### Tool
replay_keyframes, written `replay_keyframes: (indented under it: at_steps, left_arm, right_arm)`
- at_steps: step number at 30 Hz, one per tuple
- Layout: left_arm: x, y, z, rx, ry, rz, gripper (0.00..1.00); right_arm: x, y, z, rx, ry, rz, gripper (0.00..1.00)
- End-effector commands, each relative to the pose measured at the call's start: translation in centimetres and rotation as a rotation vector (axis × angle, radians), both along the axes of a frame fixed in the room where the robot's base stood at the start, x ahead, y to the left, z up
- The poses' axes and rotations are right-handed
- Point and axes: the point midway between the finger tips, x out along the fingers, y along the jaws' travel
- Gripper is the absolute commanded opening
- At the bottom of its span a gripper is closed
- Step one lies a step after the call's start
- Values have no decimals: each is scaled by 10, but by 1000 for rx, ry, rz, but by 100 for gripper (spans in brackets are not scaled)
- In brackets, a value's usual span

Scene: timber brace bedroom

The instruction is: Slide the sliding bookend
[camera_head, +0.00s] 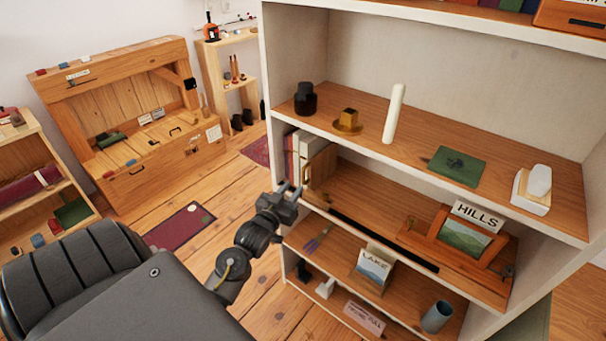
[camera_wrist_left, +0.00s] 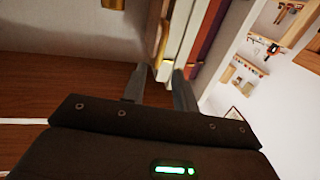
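The sliding bookend (camera_head: 322,166) is a wooden upright with a brass-coloured edge on the left end of the middle shelf. It stands against a short row of books (camera_head: 296,152). A black rail (camera_head: 385,241) runs along the shelf's front. My left gripper (camera_head: 291,192) is at the shelf's front left, just in front of the books and bookend. In the left wrist view its two fingers (camera_wrist_left: 160,85) are apart, with the bookend (camera_wrist_left: 152,32) and pale book spines (camera_wrist_left: 178,40) beyond them. Whether a finger touches the bookend is unclear. My right gripper is not in view.
The upper shelf holds a candle (camera_head: 394,114) and a green book (camera_head: 457,166). A wooden bench (camera_head: 150,150) stands behind left.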

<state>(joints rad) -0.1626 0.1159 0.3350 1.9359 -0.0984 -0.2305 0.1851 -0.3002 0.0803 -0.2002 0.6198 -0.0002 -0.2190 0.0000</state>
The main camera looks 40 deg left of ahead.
Motion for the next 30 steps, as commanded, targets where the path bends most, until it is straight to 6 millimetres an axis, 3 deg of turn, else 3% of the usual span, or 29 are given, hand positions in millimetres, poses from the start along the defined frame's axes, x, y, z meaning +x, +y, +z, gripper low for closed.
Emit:
replay_keyframes:
  at_steps: [6, 12, 25, 30]
  left_arm:
    - [42, 9, 2, -1, -1, 0, 29]
    - [69, 15, 1, 0, 0, 0, 29]
    - [80, 17, 0, 1, 1, -1, 29]
    - [79, 17, 0, 1, 1, -1, 9]
  right_arm:
    - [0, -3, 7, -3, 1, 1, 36]
    - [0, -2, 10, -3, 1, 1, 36]
    - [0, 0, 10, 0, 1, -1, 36]
    - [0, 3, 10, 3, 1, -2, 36]
